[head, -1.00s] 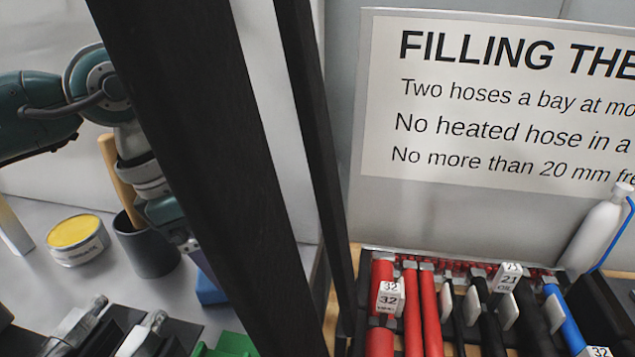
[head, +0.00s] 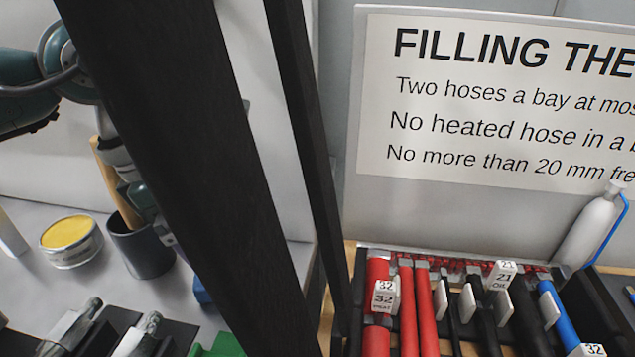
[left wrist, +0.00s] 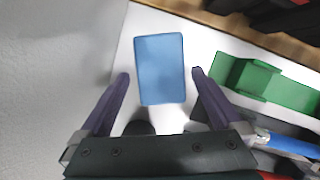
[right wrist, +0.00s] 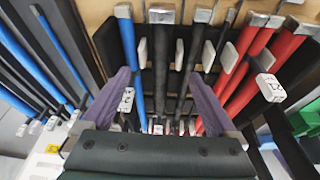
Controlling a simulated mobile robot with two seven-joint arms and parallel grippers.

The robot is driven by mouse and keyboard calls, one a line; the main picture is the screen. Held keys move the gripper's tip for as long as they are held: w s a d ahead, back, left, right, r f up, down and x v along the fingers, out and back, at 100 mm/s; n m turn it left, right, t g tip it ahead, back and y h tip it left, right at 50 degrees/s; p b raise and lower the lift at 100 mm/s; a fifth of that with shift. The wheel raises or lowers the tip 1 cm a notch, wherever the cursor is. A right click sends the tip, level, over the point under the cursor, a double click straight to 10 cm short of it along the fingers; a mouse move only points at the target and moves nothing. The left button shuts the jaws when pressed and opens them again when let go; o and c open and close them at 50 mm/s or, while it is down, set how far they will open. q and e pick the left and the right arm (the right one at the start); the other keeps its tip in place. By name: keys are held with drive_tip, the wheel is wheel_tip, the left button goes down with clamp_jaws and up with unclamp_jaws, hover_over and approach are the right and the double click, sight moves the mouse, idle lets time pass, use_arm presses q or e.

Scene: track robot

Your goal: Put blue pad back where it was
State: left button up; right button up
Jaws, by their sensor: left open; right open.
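The blue pad (left wrist: 160,68) lies flat on the light table surface in the left wrist view. My left gripper (left wrist: 158,75) is open, with its purple fingers apart on either side of the pad in the picture; I cannot tell how far above it they are. In the head view only a corner of the blue pad (head: 203,291) shows beside the dark post, and the post hides most of my left gripper. My right gripper (right wrist: 162,78) is open and empty above the rack of hoses (right wrist: 160,30).
A green block (left wrist: 255,80) lies right of the pad. A dark cup (head: 140,248) with a wooden handle and a yellow-topped tin (head: 70,240) stand at left. A black post (head: 185,150) crosses the head view. Red, black and blue hoses fill the rack (head: 435,310).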

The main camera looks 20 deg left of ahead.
use_arm(q)
drive_tip(key=v, duration=0.5)
drive_tip(key=shift+s+a+r, duration=0.1)
drive_tip(key=shift+r, duration=0.25)
